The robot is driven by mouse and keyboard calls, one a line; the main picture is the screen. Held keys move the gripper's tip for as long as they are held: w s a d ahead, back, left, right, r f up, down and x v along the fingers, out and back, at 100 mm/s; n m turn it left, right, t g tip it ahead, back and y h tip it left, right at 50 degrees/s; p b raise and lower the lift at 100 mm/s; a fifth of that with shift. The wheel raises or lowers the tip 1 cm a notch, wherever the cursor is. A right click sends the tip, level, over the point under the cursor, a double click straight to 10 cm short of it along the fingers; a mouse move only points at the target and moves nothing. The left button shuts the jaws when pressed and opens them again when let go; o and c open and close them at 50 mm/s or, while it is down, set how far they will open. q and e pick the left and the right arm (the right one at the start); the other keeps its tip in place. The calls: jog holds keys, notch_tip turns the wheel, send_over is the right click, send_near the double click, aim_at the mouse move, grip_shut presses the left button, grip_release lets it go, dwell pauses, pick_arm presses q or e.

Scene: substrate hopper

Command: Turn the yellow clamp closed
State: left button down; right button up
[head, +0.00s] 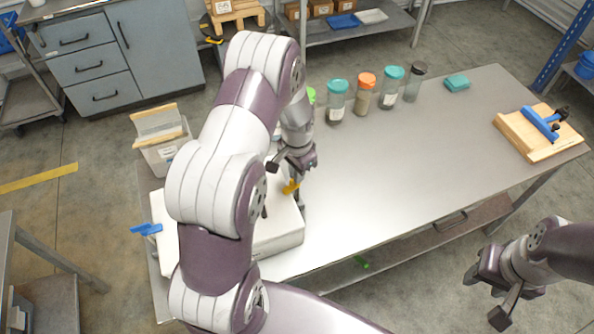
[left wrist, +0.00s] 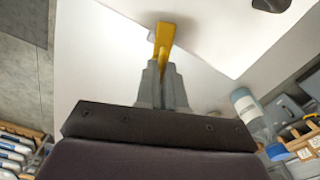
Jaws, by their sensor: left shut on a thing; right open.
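The yellow clamp (head: 291,187) sits at the white box (head: 280,235) on the left part of the table. My left gripper (head: 290,180) reaches down over the box and is shut on the clamp. In the left wrist view the yellow clamp (left wrist: 164,38) stands out from between the fingertips of my left gripper (left wrist: 161,70), against a white surface. The clamp's base is partly hidden by the fingers. My left arm hides much of the box in the head view. My right gripper (head: 487,297) is open and empty, off the table's front right.
Several lidded jars, one with an orange lid (head: 366,80), stand along the table's back edge. A teal block (head: 457,83) and a wooden board with a blue clamp (head: 540,122) are to the right. A blue handle (head: 147,229) is at the box's left. The table's middle (head: 400,150) is clear.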

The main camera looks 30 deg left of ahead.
pick_arm(q)
jog(key=shift+w+r+m, duration=0.1)
jog(key=shift+w+m, duration=0.05)
jog(key=shift+m, duration=1.55)
jog(key=c, duration=1.2)
grip_release()
jog(key=shift+c, duration=0.2)
notch_tip(320, 180, up, 13)
jog(key=b, duration=0.2)
jog(key=shift+f, duration=0.2)
